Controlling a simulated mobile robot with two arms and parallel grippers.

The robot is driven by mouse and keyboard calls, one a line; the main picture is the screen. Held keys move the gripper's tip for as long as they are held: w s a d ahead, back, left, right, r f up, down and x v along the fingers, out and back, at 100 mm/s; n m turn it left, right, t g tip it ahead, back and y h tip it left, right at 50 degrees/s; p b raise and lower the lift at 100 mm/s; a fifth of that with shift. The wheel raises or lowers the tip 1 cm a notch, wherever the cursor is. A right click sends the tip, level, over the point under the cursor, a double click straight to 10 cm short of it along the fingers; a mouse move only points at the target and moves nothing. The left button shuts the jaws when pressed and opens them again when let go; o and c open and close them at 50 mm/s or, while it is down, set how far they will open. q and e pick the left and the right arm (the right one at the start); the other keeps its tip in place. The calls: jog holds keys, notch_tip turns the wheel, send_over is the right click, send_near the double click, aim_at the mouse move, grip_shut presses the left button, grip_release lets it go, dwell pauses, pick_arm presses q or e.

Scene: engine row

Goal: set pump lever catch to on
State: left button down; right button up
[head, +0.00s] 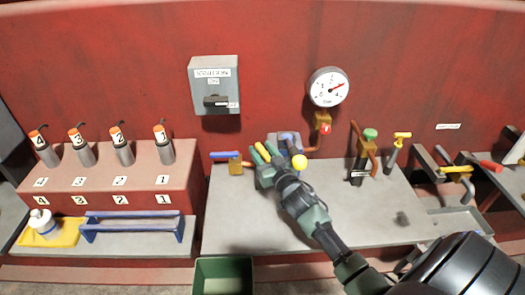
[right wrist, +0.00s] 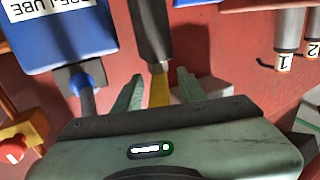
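The pump unit is a blue box lettered with what reads as PRE-LUBE (right wrist: 62,35); in the head view only a bit of blue (head: 289,141) shows behind my gripper. A dark grey bar (right wrist: 150,30), perhaps the lever, comes down beside it in the right wrist view. A yellow strip (right wrist: 160,85), perhaps the catch, lies below the bar, between the fingers. My right gripper (head: 264,153) is over the back left of the bench. Its green fingers stand apart on both sides of the yellow strip, with small gaps visible. The gripper hides most of the pump. My left gripper is not in view.
A blue-handled brass valve (head: 236,167) is close left of my gripper. A gauge (head: 328,87) and a grey switch box (head: 214,85) are on the red wall.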

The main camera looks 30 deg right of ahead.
jog(key=shift+w, duration=0.1)
jog(key=s+a+b, duration=0.1)
jog(key=s, duration=0.6)
jog(key=shift+s+b, duration=0.3)
jog(key=shift+s, duration=0.05)
jog(key=shift+a, duration=0.1)
